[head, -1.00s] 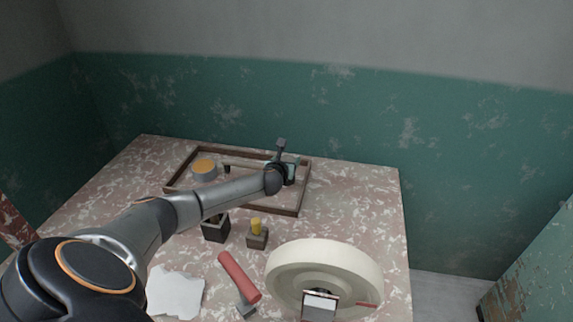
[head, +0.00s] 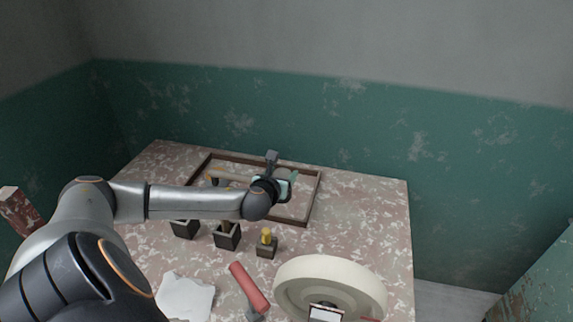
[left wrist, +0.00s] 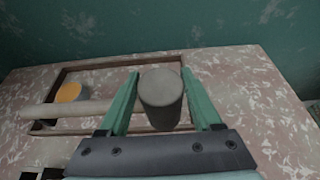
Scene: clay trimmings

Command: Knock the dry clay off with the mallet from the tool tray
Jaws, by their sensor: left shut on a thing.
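My left gripper (head: 283,184), with green fingers, is at the right part of the framed tool tray (head: 316,200). In the left wrist view, the mallet's grey cylindrical head (left wrist: 160,98) is between the fingers (left wrist: 163,108), which are shut on it. A pale handle (left wrist: 75,109) runs left from behind the left finger and crosses over the tray's left side; the finger hides where it meets the head. My forearm covers much of the tray's near side in the head view. I cannot tell which thing carries the dry clay. My right gripper is not in view.
An orange-topped round pot (left wrist: 70,93) is in the tray. Two dark boxes (head: 228,236) (head: 186,229) and a block with a yellow knob (head: 266,241) stand in front. A red-handled tool (head: 249,285), a white sheet (head: 186,298) and a cream wheel (head: 330,275) are nearer.

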